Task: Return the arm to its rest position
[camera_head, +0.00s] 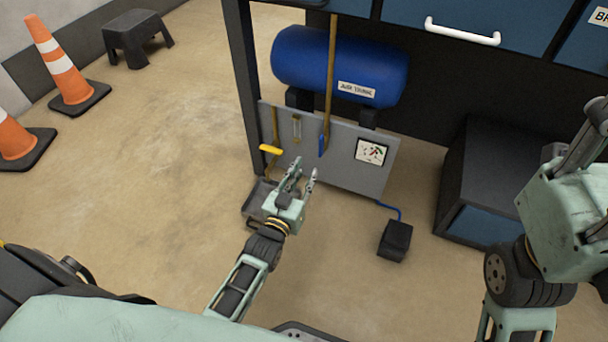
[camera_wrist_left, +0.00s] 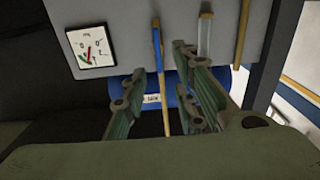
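My left gripper (camera_head: 303,172) reaches up from the bottom of the head view, in front of the lower part of a grey panel (camera_head: 345,168). Its fingers are spread and nothing shows between them. In the left wrist view the fingers (camera_wrist_left: 160,95) also stand apart and empty, with the panel (camera_wrist_left: 125,20) behind, upside down. A yellow lever (camera_head: 270,149) and a blue handle (camera_head: 322,145) are above the gripper and look apart from it. My right gripper (camera_head: 592,125) is at the right edge of the head view, partly cut off; its opening is unclear.
A blue air tank (camera_head: 340,66) sits above the panel, under a workbench with a white drawer handle (camera_head: 462,32). A gauge (camera_head: 371,151) is on the panel. A black box (camera_head: 395,240) stands on the floor. Cones (camera_head: 62,65) and a stool (camera_head: 137,38) are left; open floor lies between.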

